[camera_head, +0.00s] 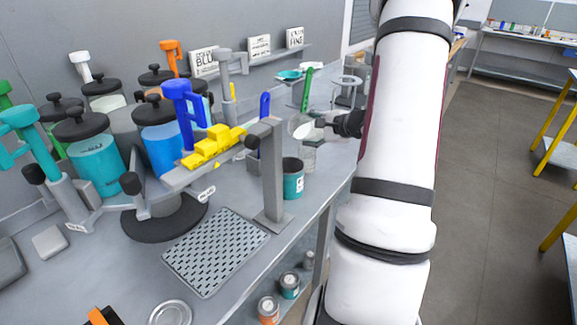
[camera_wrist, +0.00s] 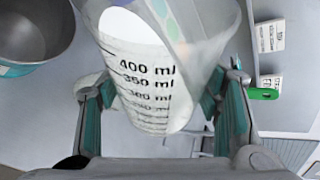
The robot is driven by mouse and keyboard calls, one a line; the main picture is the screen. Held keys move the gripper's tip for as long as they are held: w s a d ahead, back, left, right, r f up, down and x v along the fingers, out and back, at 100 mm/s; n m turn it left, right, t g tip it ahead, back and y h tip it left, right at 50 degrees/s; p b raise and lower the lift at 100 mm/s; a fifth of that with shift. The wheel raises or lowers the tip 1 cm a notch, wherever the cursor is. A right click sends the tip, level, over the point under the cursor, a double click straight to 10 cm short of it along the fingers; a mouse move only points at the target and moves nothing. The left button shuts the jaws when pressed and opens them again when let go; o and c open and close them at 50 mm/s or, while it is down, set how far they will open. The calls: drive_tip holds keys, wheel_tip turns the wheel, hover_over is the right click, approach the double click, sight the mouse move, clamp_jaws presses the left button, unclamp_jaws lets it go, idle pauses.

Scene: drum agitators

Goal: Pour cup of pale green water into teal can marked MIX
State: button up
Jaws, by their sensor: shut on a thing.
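My gripper (camera_wrist: 165,112) is shut on a clear measuring cup (camera_wrist: 206,58) with black millilitre marks, its fingers on both sides of the wall. A pale, almost white area shows inside the cup; I cannot make out a green tint or the exact level. In the head view my gripper (camera_head: 322,126) is small and partly hidden by my arm. The teal can (camera_head: 293,183) stands open on the bench, just left of and below my gripper. Its grey inside (camera_wrist: 32,28) shows at the upper left of the wrist view, apart from the cup. Its marking is unreadable.
A grey post (camera_head: 269,172) stands right beside the can on its left. A perforated grey mat (camera_head: 216,250) lies in front. Drums with coloured handles, including a blue drum (camera_head: 160,148), and a yellow block (camera_head: 212,147) fill the left. The bench edge runs close on the can's right.

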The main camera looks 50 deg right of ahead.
drive_tip(key=shift+f+n+h+b, duration=0.3)
drive_tip(key=shift+n+h+b, duration=0.5)
drive_tip(key=shift+b, duration=0.95)
idle(0.9)
drive_tip(key=shift+a+r+n+t+h+b, duration=0.3)
drive_tip(key=shift+a+r+n+b, duration=0.4)
drive_tip(key=shift+b, duration=1.9)
drive_tip(key=shift+a+f+n+t+h+b, duration=0.3)
drive_tip(key=shift+a+f+n+h+b, duration=0.3)
drive_tip(key=shift+b, duration=3.85)
drive_tip(key=p, duration=0.2)
drive_tip(key=r+p, duration=0.1)
drive_tip(key=p, duration=0.1)
drive_tip(key=shift+s+d+r+m+y+p, duration=0.1)
drive_tip(key=shift+s+d+m+y+p, duration=0.2)
drive_tip(key=shift+d+p, duration=0.1)
drive_tip(key=p, duration=0.4)
drive_tip(key=shift+d+r+m+y, duration=0.1)
drive_tip(key=shift+r+m+y, duration=0.05)
drive_tip(key=shift+m+y, duration=0.2)
drive_tip(key=shift+w+d+g+p, duration=0.1)
drive_tip(key=shift+g+p, duration=0.3)
drive_tip(key=shift+p, duration=0.35)
drive_tip(key=shift+w+f, duration=0.15)
drive_tip(key=shift+f, duration=0.25)
drive_tip(key=shift+d+m, duration=0.15)
drive_tip(key=shift+m, duration=0.1)
drive_tip(key=shift+p, duration=0.55)
